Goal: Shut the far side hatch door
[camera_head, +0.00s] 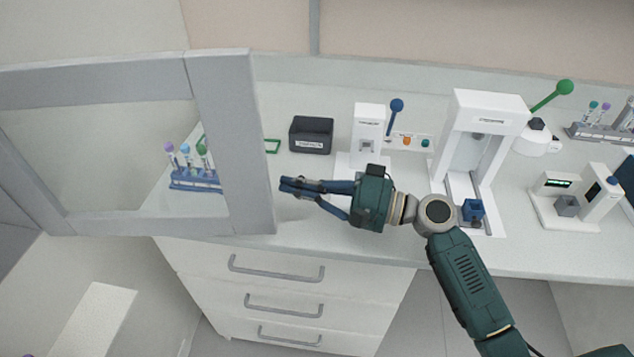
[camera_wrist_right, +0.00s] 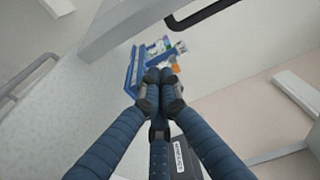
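The hatch door (camera_head: 229,150), a grey frame around a clear pane, fills the left of the head view and stands swung out over the left end of the bench. My right gripper (camera_head: 284,187) is just right of the door's free edge, with its fingertips pointing left. A small gap seems to show between them, though I cannot tell whether they touch. In the wrist view the blue fingers (camera_wrist_right: 160,82) are drawn together at the tips, with nothing held. My left gripper is not in view.
A blue rack (camera_head: 196,181) with several tubes shows through the pane; it also shows in the wrist view (camera_wrist_right: 134,72). A black box (camera_head: 311,135) and white devices (camera_head: 368,128) stand on the bench (camera_head: 300,225). A drawer unit (camera_head: 285,283) is below.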

